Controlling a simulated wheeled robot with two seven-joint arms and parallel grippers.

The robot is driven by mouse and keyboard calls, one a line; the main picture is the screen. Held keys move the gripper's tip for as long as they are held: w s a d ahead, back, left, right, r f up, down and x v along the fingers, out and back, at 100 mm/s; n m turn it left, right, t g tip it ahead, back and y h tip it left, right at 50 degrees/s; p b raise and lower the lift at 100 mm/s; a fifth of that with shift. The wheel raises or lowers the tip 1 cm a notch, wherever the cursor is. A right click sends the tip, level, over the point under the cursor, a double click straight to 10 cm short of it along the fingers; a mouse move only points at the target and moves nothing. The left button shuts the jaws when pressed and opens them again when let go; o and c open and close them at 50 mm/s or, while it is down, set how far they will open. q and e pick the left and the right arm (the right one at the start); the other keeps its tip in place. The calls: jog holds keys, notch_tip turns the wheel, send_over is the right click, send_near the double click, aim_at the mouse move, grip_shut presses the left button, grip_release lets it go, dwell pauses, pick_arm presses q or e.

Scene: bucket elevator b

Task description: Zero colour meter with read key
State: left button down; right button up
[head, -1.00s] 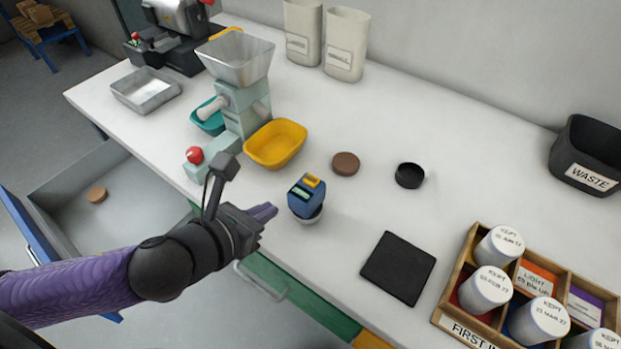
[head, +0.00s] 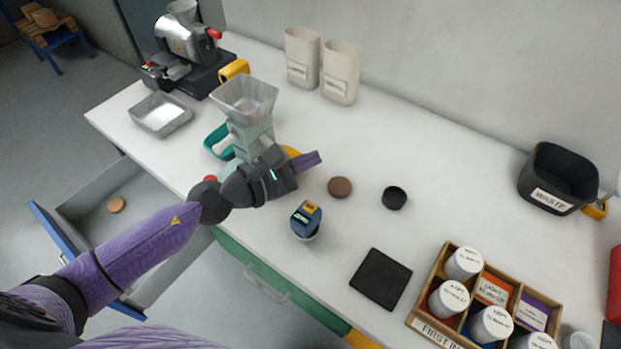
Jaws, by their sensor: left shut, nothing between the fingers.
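The colour meter (head: 306,219) is a small dark blue device with a yellow key (head: 310,208) on top and a small pale display. It stands upright on a whitish round base on the white table, near the front edge. My left gripper (head: 309,160) is shut and empty. It is up and behind the meter, in front of the yellow tray and the grinder, apart from the meter. The meter's display is too small to read. My right gripper is not in view.
A brown disc (head: 340,187), a black round cap (head: 394,198) and a black square mat (head: 380,278) lie right of the meter. A wooden rack (head: 428,299) holds several white-lidded jars. A hopper machine (head: 245,100) stands behind my left arm. An open drawer is at left.

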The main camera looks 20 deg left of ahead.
aim_at(306, 208)
pick_arm(q)
jog(key=f+m+g+y+p, duration=0.1)
jog(key=g, duration=0.1)
jog(key=w+f+m+g+y+p, duration=0.1)
jog(key=f+g+p, duration=0.1)
jog(key=a+f+m+g+y+p, duration=0.1)
jog(key=g+y+p, duration=0.1)
jog(key=shift+w+f+m, duration=0.2)
jog(key=shift+f+m, duration=0.1)
jog(key=shift+f, duration=0.1)
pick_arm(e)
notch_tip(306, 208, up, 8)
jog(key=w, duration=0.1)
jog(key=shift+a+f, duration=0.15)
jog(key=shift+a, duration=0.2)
pick_arm(q)
jog(key=shift+f, duration=0.1)
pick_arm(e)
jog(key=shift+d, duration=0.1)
pick_arm(q)
notch_tip(306, 208, down, 8)
jog(key=b, duration=0.7)
jog(key=shift+f, duration=0.1)
jog(key=shift+f+b, duration=0.25)
jog(key=shift+b, duration=0.1)
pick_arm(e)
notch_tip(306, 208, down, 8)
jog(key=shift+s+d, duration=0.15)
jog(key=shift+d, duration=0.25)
